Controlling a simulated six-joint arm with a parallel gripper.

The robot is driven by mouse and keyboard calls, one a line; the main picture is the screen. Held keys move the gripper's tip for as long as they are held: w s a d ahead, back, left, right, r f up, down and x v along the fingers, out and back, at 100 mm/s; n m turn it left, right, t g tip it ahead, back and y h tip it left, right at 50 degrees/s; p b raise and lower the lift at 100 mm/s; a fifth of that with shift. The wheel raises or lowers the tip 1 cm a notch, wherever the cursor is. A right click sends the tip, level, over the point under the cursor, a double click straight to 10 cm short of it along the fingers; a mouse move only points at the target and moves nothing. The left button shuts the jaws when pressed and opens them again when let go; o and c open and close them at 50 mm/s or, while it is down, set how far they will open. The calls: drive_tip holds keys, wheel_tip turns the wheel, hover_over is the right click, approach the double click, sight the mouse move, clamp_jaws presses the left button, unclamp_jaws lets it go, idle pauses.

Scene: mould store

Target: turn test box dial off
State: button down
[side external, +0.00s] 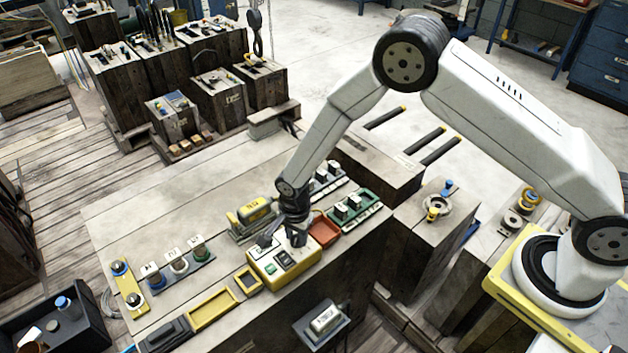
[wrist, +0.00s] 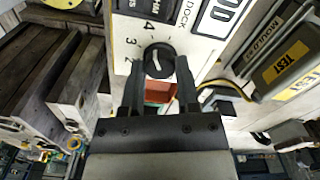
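The test box (side external: 292,274), yellow with a pale top, sits near the front edge of the bench. In the wrist view its pale panel (wrist: 126,30) shows a round black dial (wrist: 159,60) with a white pointer line and numbers, among them 2, 3 and 4. I cannot tell for certain which mark the pointer is on. My gripper (wrist: 159,64) is open, with one finger on each side of the dial and slight gaps visible. In the side view my gripper (side external: 282,238) is down at the box top and hides the dial.
A yellow-and-grey block marked TEST (wrist: 292,62) lies close by; it also shows in the side view (side external: 253,212). A red tray (side external: 324,230) and a green rack (side external: 354,209) stand to the right. Yellow frames (side external: 211,309) lie to the left.

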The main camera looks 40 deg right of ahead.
drive_tip(key=shift+n, duration=0.3)
drive_tip(key=n, duration=0.8)
drive_tip(key=shift+n, duration=0.3)
drive_tip(key=n, duration=0.4)
drive_tip(key=shift+n, duration=0.3)
drive_tip(key=n, duration=1.1)
drive_tip(key=shift+n, duration=0.4)
drive_tip(key=n, duration=0.6)
drive_tip(key=shift+n, duration=0.3)
